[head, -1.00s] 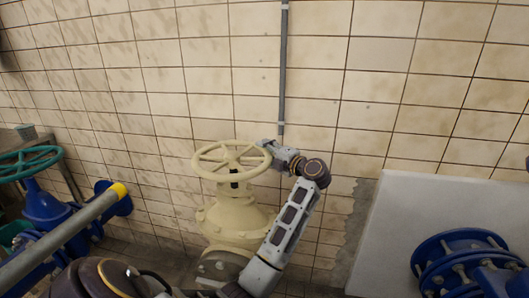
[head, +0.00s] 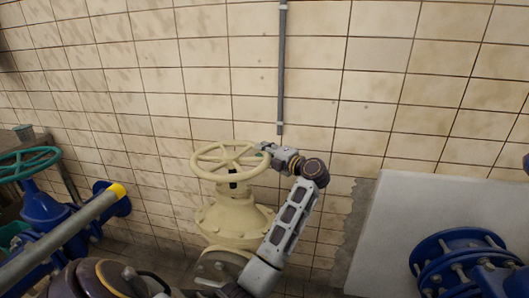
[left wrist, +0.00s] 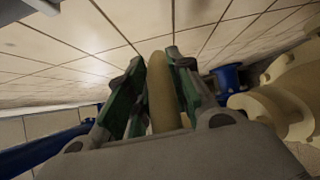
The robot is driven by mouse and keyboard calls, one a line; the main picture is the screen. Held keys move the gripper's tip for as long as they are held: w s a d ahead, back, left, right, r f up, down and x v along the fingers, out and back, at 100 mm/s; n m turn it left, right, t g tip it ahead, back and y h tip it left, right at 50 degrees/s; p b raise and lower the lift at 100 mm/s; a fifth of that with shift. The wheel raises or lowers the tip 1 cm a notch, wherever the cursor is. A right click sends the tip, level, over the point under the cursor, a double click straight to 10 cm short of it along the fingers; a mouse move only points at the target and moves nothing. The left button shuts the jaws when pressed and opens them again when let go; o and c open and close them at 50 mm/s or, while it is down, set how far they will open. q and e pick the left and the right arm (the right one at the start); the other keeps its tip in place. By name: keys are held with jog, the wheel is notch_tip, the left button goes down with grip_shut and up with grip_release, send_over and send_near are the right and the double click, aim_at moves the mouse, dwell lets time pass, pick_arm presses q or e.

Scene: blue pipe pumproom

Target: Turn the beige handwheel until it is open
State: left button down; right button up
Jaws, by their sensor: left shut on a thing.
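The beige handwheel (head: 197,166) is a spoked wheel lying roughly level on top of a beige valve body (head: 232,220) near the tiled wall. My left gripper (head: 266,148) is at the right side of the wheel's rim and shut on it. In the left wrist view the beige rim (left wrist: 160,95) runs between the two green-padded fingers of the left gripper (left wrist: 155,75). The valve body shows at the right there. The fingers hide part of the rim. My right gripper is not in view.
A teal handwheel (head: 28,163) on blue piping stands at the left, with a grey pipe with a yellow end (head: 75,228) beside it. A pale block (head: 410,225) and a blue flange (head: 460,262) are at the right. A thin conduit (head: 281,70) runs down the wall behind.

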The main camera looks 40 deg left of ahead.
pick_arm(q)
jog(key=shift+a+g, duration=0.15)
jog(key=shift+g, duration=0.15)
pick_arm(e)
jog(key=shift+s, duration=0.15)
pick_arm(q)
jog(key=shift+w+a+n, duration=0.1)
jog(key=shift+n, duration=0.2)
jog(key=shift+w+a+n+g+p, duration=0.25)
jog(key=shift+a+n+g+p, duration=0.4)
jog(key=shift+g, duration=0.65)
jog(key=shift+w+a+n+g, duration=0.15)
jog(key=shift+a+n+g, duration=0.55)
jog(key=shift+g, duration=0.2)
jog(key=shift+a+f+n+g, duration=0.1)
jog(key=shift+a+n+g, duration=0.5)
jog(key=shift+g, duration=0.3)
jog(key=shift+a+n+g+h+b, duration=0.35)
jog(key=shift+a+n+g+h, duration=0.15)
jog(key=shift+a+n+g, duration=0.4)
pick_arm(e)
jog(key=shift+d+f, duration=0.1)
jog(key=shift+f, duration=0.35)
